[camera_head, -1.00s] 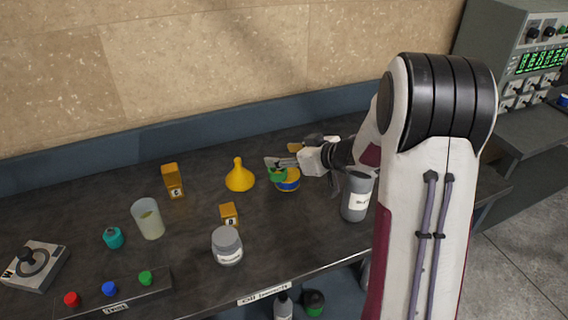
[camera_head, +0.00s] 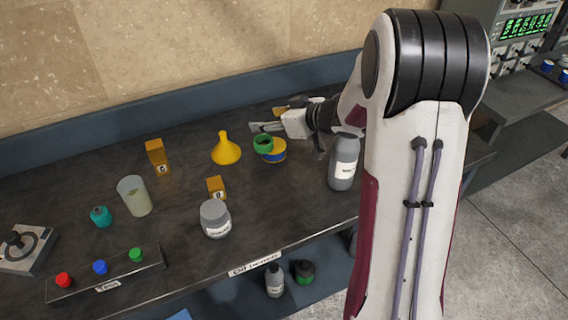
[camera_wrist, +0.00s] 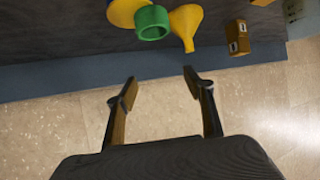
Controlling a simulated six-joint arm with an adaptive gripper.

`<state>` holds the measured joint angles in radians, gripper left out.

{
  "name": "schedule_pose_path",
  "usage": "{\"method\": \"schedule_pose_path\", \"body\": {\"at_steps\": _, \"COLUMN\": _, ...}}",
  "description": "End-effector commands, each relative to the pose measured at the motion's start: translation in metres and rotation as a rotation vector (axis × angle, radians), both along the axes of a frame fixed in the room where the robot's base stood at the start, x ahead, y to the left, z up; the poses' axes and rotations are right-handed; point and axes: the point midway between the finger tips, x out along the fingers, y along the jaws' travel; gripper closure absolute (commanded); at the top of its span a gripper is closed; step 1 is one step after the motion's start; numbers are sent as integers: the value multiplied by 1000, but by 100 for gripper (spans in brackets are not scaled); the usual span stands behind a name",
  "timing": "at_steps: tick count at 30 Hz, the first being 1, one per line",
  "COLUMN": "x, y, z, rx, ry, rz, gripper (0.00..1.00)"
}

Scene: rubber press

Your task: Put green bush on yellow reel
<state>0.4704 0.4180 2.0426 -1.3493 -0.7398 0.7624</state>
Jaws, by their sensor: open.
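The green bush (camera_head: 263,143), a short hollow ring, shows over the upper left part of the yellow reel (camera_head: 278,155), which has a blue band. It looks off-centre on the reel; I cannot tell how firmly it rests. In the wrist view the green bush (camera_wrist: 152,34) partly covers the yellow reel (camera_wrist: 121,14). My gripper (camera_head: 266,127) is behind the bush, toward the wall, and apart from it. In the wrist view its two fingers (camera_wrist: 158,84) are spread with nothing between them.
A grey bottle (camera_head: 343,165) stands right of the reel near my arm. A grey jar (camera_head: 215,221) is at the front. The blue wall ledge (camera_head: 150,107) is behind.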

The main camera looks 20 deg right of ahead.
Motion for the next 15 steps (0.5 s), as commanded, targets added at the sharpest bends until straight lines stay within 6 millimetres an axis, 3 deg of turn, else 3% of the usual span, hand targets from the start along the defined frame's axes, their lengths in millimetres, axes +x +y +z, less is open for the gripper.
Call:
{"method": "schedule_pose_path", "body": {"at_steps": 8, "x": -1, "y": -8, "z": 35, "rx": -88, "ry": -30, "rz": -99, "gripper": 48}}
{"method": "schedule_pose_path", "body": {"at_steps": 15, "x": -20, "y": -18, "z": 77, "rx": -185, "ry": -39, "rz": -244, "gripper": 48}}
